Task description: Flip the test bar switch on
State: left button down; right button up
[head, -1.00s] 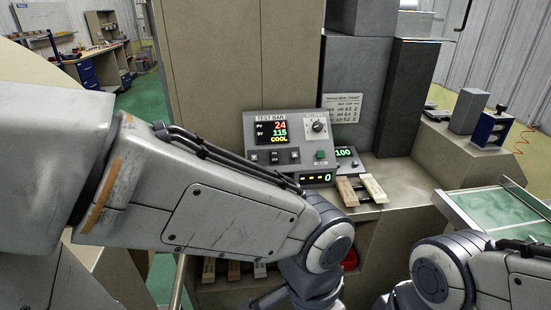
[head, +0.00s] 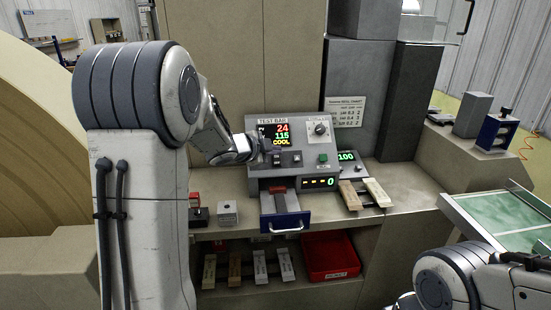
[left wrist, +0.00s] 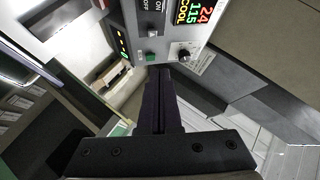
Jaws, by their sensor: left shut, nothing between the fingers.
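The grey TEST BAR panel (head: 262,133) stands on the bench, its display (head: 280,134) reading 24, 115 and COOL. Below the display is a row of small dark switches (head: 291,163); a green button (head: 323,157) and a knob (head: 320,128) are to the right. My left gripper (head: 262,152) is shut and empty, at the panel's left side by the switch row; contact cannot be told. In the left wrist view its closed fingers (left wrist: 160,75) point at the panel, near the green button (left wrist: 150,57). An ON/OFF label (left wrist: 154,10) shows there. The switch's position is unclear.
A drawer with a blue front (head: 285,222) sticks out below the panel. Pale bars (head: 377,192) lie on the bench to the right. A red bin (head: 330,255) and several bars sit on the lower shelf. My right arm is at lower right.

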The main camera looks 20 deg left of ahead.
pick_arm(q)
jog(key=s+a+f+m+h, duration=0.2)
jog(key=a+m, duration=0.1)
jog(key=a, duration=0.3)
jog(key=shift+a, duration=0.35)
jog(key=shift+w, duration=0.15)
send_near(280, 156)
jog(key=w+d, duration=0.2)
jog(key=d, duration=0.2)
jog(key=shift+w+a+f+p, duration=0.45)
jog(key=shift+w+a+f, duration=0.15)
jog(key=shift+w, duration=0.15)
jog(key=shift+w+a+f+p, duration=0.45)
jog(key=shift+w+a+f, duration=0.15)
jog(key=shift+w, duration=0.2)
